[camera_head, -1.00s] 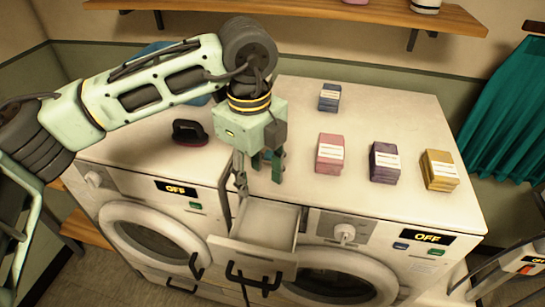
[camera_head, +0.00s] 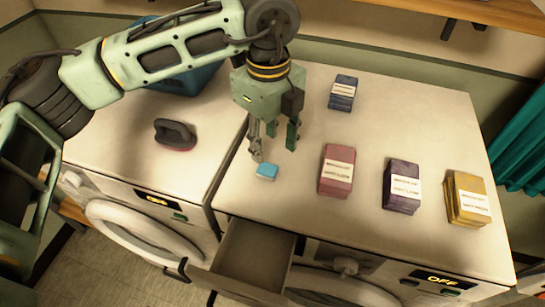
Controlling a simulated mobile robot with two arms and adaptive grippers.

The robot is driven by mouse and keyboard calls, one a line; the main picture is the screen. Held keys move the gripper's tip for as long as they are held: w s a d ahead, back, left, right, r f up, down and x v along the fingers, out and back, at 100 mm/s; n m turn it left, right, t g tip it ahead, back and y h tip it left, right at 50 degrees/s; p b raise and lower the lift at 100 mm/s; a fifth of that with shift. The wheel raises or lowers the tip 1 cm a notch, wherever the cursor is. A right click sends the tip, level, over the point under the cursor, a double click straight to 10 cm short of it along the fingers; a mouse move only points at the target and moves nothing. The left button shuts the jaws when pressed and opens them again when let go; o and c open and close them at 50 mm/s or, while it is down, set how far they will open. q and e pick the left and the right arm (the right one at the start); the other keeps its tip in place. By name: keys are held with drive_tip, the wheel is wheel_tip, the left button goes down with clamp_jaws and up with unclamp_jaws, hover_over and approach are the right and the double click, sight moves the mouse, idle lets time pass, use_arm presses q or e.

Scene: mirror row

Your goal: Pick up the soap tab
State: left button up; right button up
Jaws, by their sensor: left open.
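A small light-blue block (camera_head: 267,172), which looks like the soap tab, lies on the white top of the right washing machine, near its front left edge. My left gripper (camera_head: 274,148) points down just above and behind it. Its fingers are apart, with nothing visible between them. One fingertip is close to the blue block; I cannot tell whether it touches. My right gripper is not in view.
A detergent drawer (camera_head: 253,257) stands open below the front edge. Pink (camera_head: 337,170), purple (camera_head: 402,186), yellow (camera_head: 466,198) and dark blue (camera_head: 342,93) boxes stand on the right machine. A dark brush (camera_head: 175,134) and a blue container (camera_head: 190,81) are on the left machine.

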sight(266, 169)
use_arm(q)
drive_tip(key=f+p, duration=0.1)
drive_tip(key=s+f+p, duration=0.1)
drive_tip(key=a+f, duration=0.1)
drive_tip(key=shift+s+f+p, duration=0.1)
drive_tip(key=shift+s+p, duration=0.1)
drive_tip(key=shift+p, duration=0.2)
drive_tip(key=f, duration=0.2)
drive_tip(key=shift+w+d+f+p, duration=0.1)
drive_tip(key=shift+w+f+p, duration=0.15)
drive_tip(key=shift+f+p, duration=0.15)
drive_tip(key=shift+f, duration=0.3)
drive_tip(key=c, duration=0.8)
drive_tip(key=shift+r, duration=0.1)
drive_tip(key=shift+c, duration=0.6)
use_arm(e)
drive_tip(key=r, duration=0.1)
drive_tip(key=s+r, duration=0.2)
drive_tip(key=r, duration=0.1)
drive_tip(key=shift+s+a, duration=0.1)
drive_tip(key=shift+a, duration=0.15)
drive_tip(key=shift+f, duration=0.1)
